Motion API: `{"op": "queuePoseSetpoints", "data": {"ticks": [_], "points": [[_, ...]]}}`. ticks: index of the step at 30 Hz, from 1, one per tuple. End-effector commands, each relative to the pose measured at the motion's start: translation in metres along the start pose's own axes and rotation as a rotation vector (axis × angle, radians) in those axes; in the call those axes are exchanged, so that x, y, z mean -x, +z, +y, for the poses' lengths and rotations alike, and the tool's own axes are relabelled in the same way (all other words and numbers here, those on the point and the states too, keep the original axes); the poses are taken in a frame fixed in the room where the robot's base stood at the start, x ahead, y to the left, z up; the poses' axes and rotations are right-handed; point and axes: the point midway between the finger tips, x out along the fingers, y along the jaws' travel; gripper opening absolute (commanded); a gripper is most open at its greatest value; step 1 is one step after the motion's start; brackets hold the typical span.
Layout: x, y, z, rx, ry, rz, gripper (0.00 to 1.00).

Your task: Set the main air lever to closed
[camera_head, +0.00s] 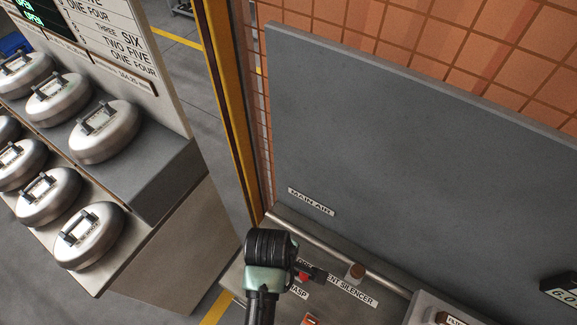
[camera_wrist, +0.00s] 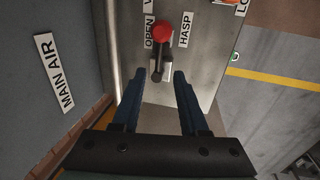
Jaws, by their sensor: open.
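In the wrist view, a lever with a round red knob (camera_wrist: 162,28) and a dark arm sits on a grey metal panel (camera_wrist: 205,70), between the OPEN label (camera_wrist: 149,33) and the HASP label (camera_wrist: 185,29). My gripper (camera_wrist: 159,76) is open and empty. Its two dark fingers point toward the lever, with the arm's lower end in line with the gap between the tips; I cannot tell whether they touch. In the head view, a small red part (camera_head: 303,276) shows beside my wrist, which hides much of the panel there. A MAIN AIR label (camera_head: 311,202) is on the grey board.
The large grey board (camera_head: 420,130) rises behind the panel, with a pipe (camera_head: 335,250) along its foot. A yellow post (camera_head: 228,110) stands at its left. Several round metal canisters (camera_head: 104,131) sit on a stepped stand at left. Open floor shows between stand and post.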

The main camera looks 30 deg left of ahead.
Motion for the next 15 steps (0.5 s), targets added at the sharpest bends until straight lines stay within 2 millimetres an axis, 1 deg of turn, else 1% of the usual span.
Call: {"op": "queuePoseSetpoints", "data": {"ticks": [1,3,6,9,15], "points": [[-0.010,0.000,0.000,-0.001,-0.003,-0.001,0.43],[-0.021,0.000,0.000,-0.001,-0.002,-0.001,0.43],[-0.035,0.000,0.000,-0.002,-0.001,0.000,0.43],[-0.044,0.000,0.001,-0.002,0.000,0.000,0.43],[-0.052,0.000,0.001,-0.003,0.002,0.001,0.43]]}}
